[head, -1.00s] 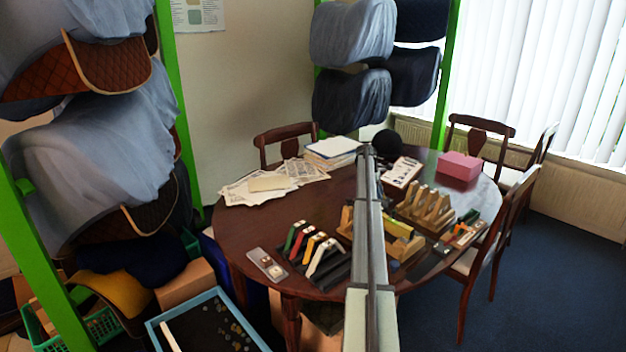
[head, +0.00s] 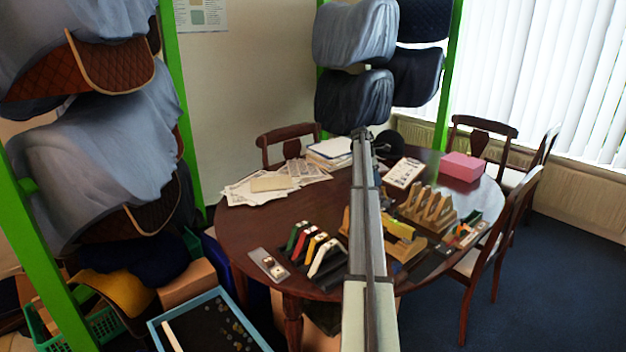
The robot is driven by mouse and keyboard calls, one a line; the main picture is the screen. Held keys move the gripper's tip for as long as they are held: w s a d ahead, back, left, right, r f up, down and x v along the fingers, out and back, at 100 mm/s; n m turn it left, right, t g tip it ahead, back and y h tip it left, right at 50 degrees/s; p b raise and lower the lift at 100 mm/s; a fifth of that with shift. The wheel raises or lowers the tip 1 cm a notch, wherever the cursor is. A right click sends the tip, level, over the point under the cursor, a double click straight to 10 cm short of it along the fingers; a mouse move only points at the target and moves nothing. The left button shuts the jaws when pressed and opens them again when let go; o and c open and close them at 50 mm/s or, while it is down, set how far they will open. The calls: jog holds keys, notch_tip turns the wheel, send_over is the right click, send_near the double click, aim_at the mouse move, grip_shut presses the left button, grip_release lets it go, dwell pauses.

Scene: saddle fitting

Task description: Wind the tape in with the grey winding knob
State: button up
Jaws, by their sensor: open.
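I cannot pick out the tape or the grey winding knob in the head view; they may be hidden or too small to tell. A small grey plate (head: 268,264) with light fittings lies at the table's front left edge, but I cannot tell what it is. My grey arm rises from the bottom of the picture across the middle of the round table (head: 240,222). Its far end stands in front of the table's back edge. My gripper and its fingertips cannot be made out there. The arm hides a strip of the table's middle.
Colored gullet-like arches (head: 312,247) and wooden stands (head: 428,207) crowd the table front. Papers (head: 268,183), a white card (head: 404,173), a pink box (head: 461,166) and a black round object (head: 390,143) lie behind. Chairs surround it; a blue-rimmed tray (head: 215,294) is front left.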

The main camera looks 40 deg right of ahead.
jog(key=v, duration=0.4)
jog(key=w+a+f, duration=0.2)
jog(key=w+a, duration=0.5)
jog(key=a, duration=0.3)
jog(key=w+a+f+h, duration=0.1)
jog(key=w+a, duration=0.7)
jog(key=a, duration=0.2)
jog(key=shift+w+f+t, duration=0.25)
jog(key=shift+f+t, duration=0.05)
jog(key=shift+f, duration=0.1)
jog(key=s+d+r+m+t+y, duration=0.1)
jog(key=s+d+m, duration=0.2)
jog(key=s+d, duration=1.15)
jog(key=s+d+r+m+y, duration=0.1)
jog(key=s+d+r+m, duration=0.15)
jog(key=s+d, duration=1.2)
jog(key=m+t+y, duration=0.2)
jog(key=m+t, duration=0.3)
jog(key=m, duration=0.3)
send_near(383, 197)
jog(key=x, duration=0.8)
jog(key=shift+w+f, duration=0.1)
jog(key=shift+f, duration=0.05)
